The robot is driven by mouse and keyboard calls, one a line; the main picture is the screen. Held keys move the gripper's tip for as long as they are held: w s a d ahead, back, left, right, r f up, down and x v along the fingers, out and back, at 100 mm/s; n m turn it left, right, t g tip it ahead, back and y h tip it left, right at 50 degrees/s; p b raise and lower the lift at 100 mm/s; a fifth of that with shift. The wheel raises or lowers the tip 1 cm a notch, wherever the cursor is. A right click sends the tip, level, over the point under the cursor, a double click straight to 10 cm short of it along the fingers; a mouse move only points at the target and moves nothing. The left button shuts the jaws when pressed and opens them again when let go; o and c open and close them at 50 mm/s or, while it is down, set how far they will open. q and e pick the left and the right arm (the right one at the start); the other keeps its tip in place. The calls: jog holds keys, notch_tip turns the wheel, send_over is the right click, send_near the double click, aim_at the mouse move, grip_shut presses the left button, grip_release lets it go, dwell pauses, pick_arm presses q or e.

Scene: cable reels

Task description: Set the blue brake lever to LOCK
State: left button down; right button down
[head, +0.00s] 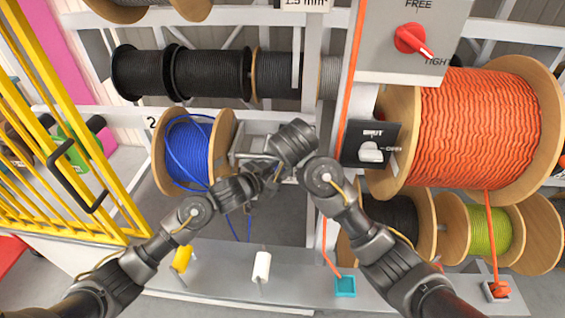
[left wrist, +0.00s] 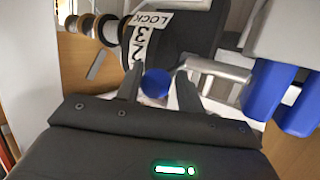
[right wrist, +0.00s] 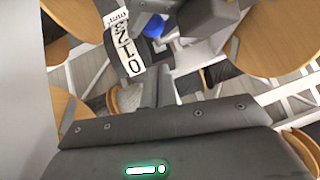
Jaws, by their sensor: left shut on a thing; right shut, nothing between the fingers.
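The blue brake lever's round knob (left wrist: 155,84) sits between the fingers of my left gripper (left wrist: 158,88), which is shut on it. A white scale strip (left wrist: 140,42) beside it reads LOCK at one end, then 3 and 2. The knob's exact setting on the scale is unclear. In the right wrist view the knob (right wrist: 153,26) shows near the upper end of the numbered strip (right wrist: 126,52). My right gripper (right wrist: 151,92) is shut and empty, close below the strip. In the head view, my grippers and arms hide the lever.
A blue cable reel (head: 190,150) hangs left of my grippers. A large orange reel (head: 480,130), a black switch box (head: 370,144) and a grey panel with a red knob (head: 411,39) are on the right. A yellow gate (head: 70,120) stands at the left.

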jog(key=shift+s+a+f, duration=0.1)
jog(key=shift+a+f, duration=0.1)
jog(key=shift+f, duration=0.75)
jog(key=shift+s+a+f, duration=0.1)
jog(key=shift+a+f, duration=0.05)
jog(key=shift+f, duration=0.75)
pick_arm(q)
jog(key=shift+s+d+r, duration=0.1)
jog(key=shift+r, duration=0.1)
pick_arm(e)
jog(key=shift+s+f, duration=0.3)
jog(key=shift+f, duration=0.55)
pick_arm(q)
jog(key=c, duration=1.3)
grip_release()
jog(key=o, duration=0.4)
pick_arm(e)
jog(key=shift+w+f, duration=0.1)
jog(key=shift+w, duration=0.05)
